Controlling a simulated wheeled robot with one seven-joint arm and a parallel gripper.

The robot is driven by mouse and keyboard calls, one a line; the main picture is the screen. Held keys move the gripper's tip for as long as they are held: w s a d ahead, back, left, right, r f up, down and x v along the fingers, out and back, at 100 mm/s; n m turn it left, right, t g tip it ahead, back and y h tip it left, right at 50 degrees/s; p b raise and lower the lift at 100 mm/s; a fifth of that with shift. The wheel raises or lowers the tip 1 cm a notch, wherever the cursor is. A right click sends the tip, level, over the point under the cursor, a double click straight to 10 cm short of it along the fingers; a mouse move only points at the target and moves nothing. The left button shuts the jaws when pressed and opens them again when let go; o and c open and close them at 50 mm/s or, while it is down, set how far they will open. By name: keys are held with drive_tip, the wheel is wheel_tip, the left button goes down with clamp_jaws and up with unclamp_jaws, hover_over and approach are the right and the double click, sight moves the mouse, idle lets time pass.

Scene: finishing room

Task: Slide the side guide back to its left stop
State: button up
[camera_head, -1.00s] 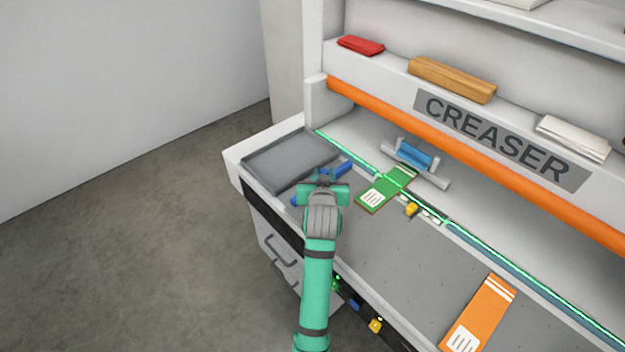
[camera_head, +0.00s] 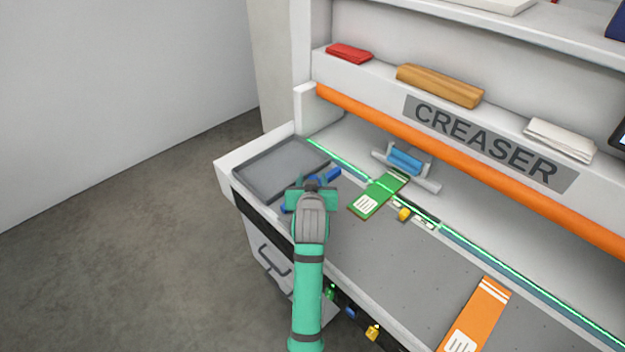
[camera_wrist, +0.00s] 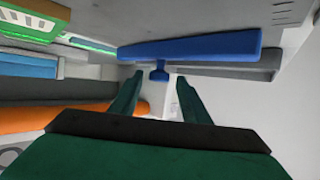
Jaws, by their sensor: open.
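The side guide is a blue bar (camera_head: 330,176) lying across the left part of the creaser's bed, just right of the grey tray. My gripper partly covers its middle in the head view. In the wrist view the blue bar (camera_wrist: 195,47) spans the top, with a small blue knob (camera_wrist: 159,73) below its middle. My gripper (camera_head: 312,189) is at the guide. Its two fingers (camera_wrist: 155,82) stand apart, one on each side of the knob, with visible gaps. I cannot tell whether the fingertips touch anything.
The grey tray (camera_head: 250,184) lies at the left end. A green card (camera_head: 362,205), a yellow piece (camera_head: 404,214) and a blue-topped metal clamp (camera_head: 405,160) are to the right. An orange card (camera_head: 488,302) lies farther right. The orange bar (camera_head: 450,149) runs above the bed.

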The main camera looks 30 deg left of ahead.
drive_tip(key=v, duration=1)
drive_tip(key=shift+s+r, duration=0.15)
drive_tip(key=shift+s, duration=0.15)
drive_tip(key=shift+d, duration=0.1)
